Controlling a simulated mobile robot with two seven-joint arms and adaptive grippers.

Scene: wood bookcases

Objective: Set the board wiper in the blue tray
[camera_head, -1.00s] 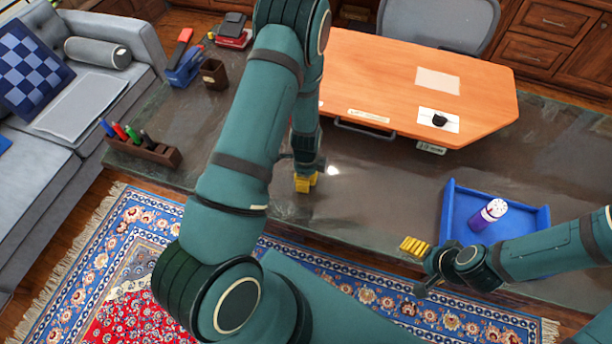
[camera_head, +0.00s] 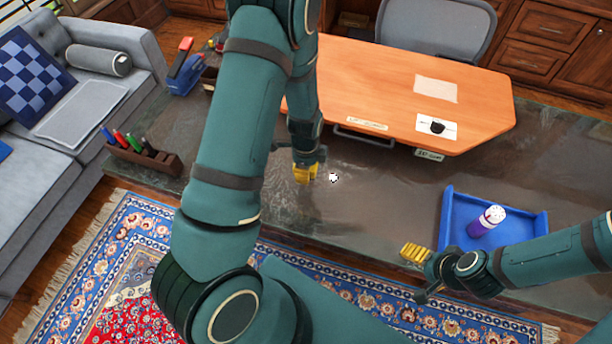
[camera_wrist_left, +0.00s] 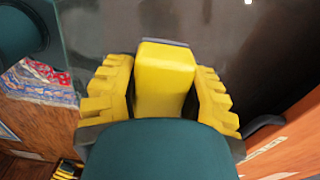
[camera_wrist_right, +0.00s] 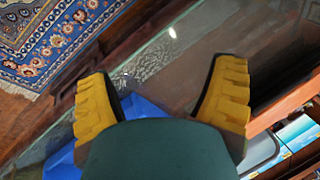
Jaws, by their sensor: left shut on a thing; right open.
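The board wiper (camera_wrist_left: 165,80) is a yellow block with a dark edge, seen between my left fingers in the left wrist view. My left gripper (camera_head: 305,172) is shut on it over the dark stone counter. In the head view, the yellow fingers and wiper are hard to tell apart. The blue tray (camera_head: 449,205) lies on the counter to the right, well apart from the left gripper. A purple bottle with a white cap (camera_head: 487,220) is in it. My right gripper (camera_head: 415,252) is open and empty at the tray's near left side; blue tray parts show in the right wrist view (camera_wrist_right: 140,105).
An orange desk top (camera_head: 380,90) lies behind the counter. A wooden marker holder (camera_head: 150,158) and a blue stapler (camera_head: 185,75) are at the left. The counter (camera_head: 385,195) between my left gripper and the tray is clear.

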